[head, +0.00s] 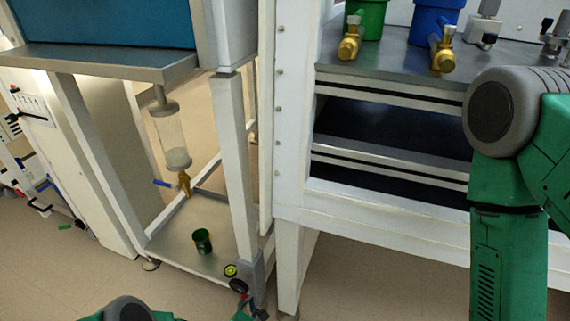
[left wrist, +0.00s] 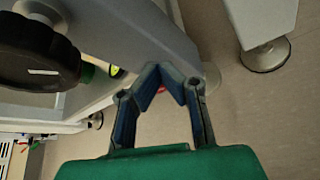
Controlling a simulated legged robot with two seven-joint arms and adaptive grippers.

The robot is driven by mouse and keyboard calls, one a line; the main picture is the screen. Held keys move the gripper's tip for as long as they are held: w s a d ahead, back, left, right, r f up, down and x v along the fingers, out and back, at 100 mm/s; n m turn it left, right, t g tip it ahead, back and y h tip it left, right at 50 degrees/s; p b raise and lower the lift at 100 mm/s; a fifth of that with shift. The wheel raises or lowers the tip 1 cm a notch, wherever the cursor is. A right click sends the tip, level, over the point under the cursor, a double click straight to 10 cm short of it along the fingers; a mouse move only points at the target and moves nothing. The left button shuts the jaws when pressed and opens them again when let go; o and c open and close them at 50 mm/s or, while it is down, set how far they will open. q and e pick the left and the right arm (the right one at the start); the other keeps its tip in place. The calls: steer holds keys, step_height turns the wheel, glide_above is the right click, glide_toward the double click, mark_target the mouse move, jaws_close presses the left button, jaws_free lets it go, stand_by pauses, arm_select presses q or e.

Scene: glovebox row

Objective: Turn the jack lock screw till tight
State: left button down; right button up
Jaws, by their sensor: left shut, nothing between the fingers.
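A black round knob (head: 238,286), likely the jack lock screw, sits at the foot of the white frame's front corner leg. It looms large in the left wrist view (left wrist: 38,52), with a white mark on its rim. My left gripper shows low in the head view (head: 246,304), close below the knob. In the left wrist view its dark blue fingers (left wrist: 158,72) meet at the tips, with nothing between them. They are to the right of the knob; I cannot tell whether they touch the frame behind. My right gripper is out of view.
A yellow-green round piece (head: 231,270) sits beside the knob. A dark green cup (head: 203,241) stands on the low shelf (head: 185,250) under a clear cylinder (head: 171,135) with a brass valve. A white bench (head: 390,225) fills the right. Beige floor is free in front.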

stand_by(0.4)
arm_select(q)
steer(key=shift+s+d+r, duration=0.15)
steer(key=shift+d+r, duration=0.05)
steer(key=s, duration=0.2)
steer(key=s+a+p, duration=0.1)
steer(key=s+a, duration=0.1)
steer(key=s, duration=0.1)
steer(key=shift+s+p, duration=0.3)
steer(key=shift+p, duration=0.1)
steer(key=w+a+n+g+h+b, duration=0.1)
steer(key=w+a+n+h, duration=0.1)
steer(key=w, duration=0.5)
steer(key=shift+r+n+g+h+b, duration=0.3)
steer(key=shift+r+n+h+b, duration=0.15)
steer(key=shift+n, duration=0.35)
steer(key=shift+f, duration=0.25)
stand_by(0.6)
